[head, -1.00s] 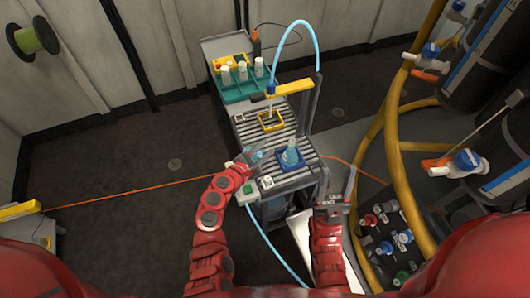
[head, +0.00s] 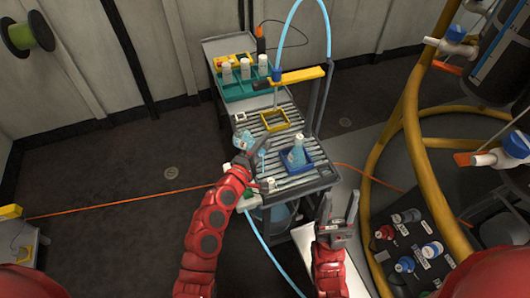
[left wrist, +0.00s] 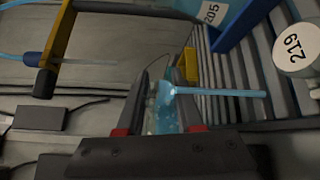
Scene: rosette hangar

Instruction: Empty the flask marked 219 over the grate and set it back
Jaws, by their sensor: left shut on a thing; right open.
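My left gripper (head: 248,154) is shut on a clear flask (head: 242,139) with blue liquid, held above the left side of the slatted grate (head: 283,179). In the left wrist view the flask (left wrist: 164,118) sits between the fingers. A pale blue streak (left wrist: 225,93) runs from it across the slats; I cannot tell whether it is poured liquid or part of the flask. A round white tag reading 219 (left wrist: 292,47) shows by the grate. A second flask (head: 297,156) with blue liquid stands upright in a blue square holder (head: 285,168). My right gripper (head: 335,213) is open and empty.
A yellow square frame (head: 274,120) lies on the grate under a yellow arm (head: 300,77) with a blue hose. A teal rack (head: 236,92) with white-capped bottles stands at the back. A yellow pipe rail (head: 405,130) is at the right.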

